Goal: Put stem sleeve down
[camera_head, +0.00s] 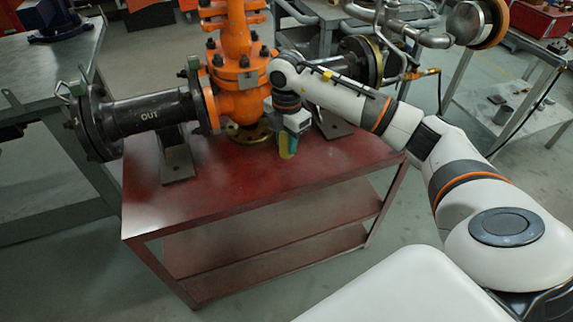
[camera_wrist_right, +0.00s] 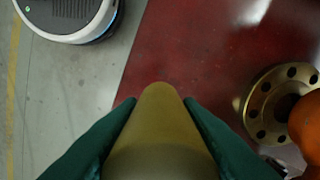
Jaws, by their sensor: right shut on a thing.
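My right gripper (camera_head: 288,146) is over the red table (camera_head: 215,188), in front of the orange valve. Its green fingers are shut on the brass-yellow stem sleeve (camera_head: 284,152). In the right wrist view the sleeve (camera_wrist_right: 160,132) sits between the two green fingers (camera_wrist_right: 160,110), its narrow rounded end pointing toward the top of the picture. The sleeve's lower end is close to the tabletop; I cannot tell whether it touches. The fingers hide part of the sleeve. My left gripper is not in view.
The orange gate valve (camera_head: 234,60) stands on the table behind the gripper, with a brass flange (camera_head: 249,133) at its base. A black pipe marked OUT (camera_head: 150,112) extends left on a metal support (camera_head: 177,162). The table's front left is bare.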

